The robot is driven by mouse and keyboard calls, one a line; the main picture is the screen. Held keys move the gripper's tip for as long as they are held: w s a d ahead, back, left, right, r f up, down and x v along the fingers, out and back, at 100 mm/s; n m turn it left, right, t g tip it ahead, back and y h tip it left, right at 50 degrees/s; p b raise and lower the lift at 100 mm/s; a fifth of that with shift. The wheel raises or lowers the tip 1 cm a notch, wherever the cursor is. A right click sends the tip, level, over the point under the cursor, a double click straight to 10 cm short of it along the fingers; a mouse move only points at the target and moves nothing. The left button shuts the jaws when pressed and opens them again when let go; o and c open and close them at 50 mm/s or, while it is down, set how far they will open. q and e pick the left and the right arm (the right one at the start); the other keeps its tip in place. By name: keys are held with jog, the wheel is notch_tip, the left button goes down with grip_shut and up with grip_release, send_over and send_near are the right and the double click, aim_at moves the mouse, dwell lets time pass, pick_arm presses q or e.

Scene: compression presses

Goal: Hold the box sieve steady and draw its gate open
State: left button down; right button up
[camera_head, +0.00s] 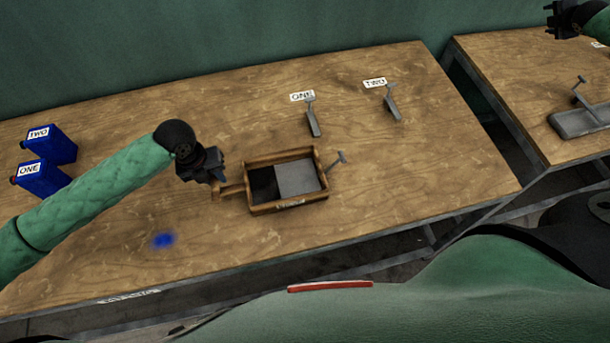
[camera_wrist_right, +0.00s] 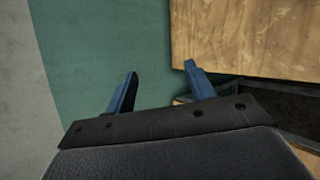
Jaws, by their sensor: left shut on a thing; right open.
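The box sieve (camera_head: 290,207) is a wooden-framed box on the table. Its inside shows a dark part at left and a grey panel (camera_head: 297,178) at right. A grey T-shaped handle (camera_head: 337,161) sticks out at its right end, and a wooden handle (camera_head: 231,191) at its left end. My left gripper (camera_head: 216,180) is at the left wooden handle and is shut on it; the fingertips are small and dark here. My right gripper (camera_head: 553,14) is at the top right, away from the sieve. In the right wrist view its blue fingers (camera_wrist_right: 160,90) are apart and empty.
Two grey T-handled tools (camera_head: 313,118) (camera_head: 392,103) lie behind the sieve by labels ONE and TWO. Blue containers (camera_head: 60,148) (camera_head: 42,179) stand at left. A blue patch (camera_head: 163,240) is on the table. A second table (camera_head: 520,80) with a grey device (camera_head: 582,120) stands right, across a gap.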

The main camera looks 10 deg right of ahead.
jog(key=w+a+f+g+y, duration=0.15)
jog(key=a+f, duration=0.35)
jog(key=a, duration=0.6)
jog(key=w+a+f+g+y, duration=0.15)
jog(key=a+f, duration=0.35)
jog(key=a, duration=0.6)
jog(key=g+y, duration=0.7)
send_over(343, 155)
jog(key=d, duration=0.4)
notch_tip(343, 155, down, 3)
jog(key=shift+x, duration=5.8)
jog(key=shift+s+a, duration=0.1)
jog(key=shift+s, duration=0.05)
jog(key=c, duration=1.1)
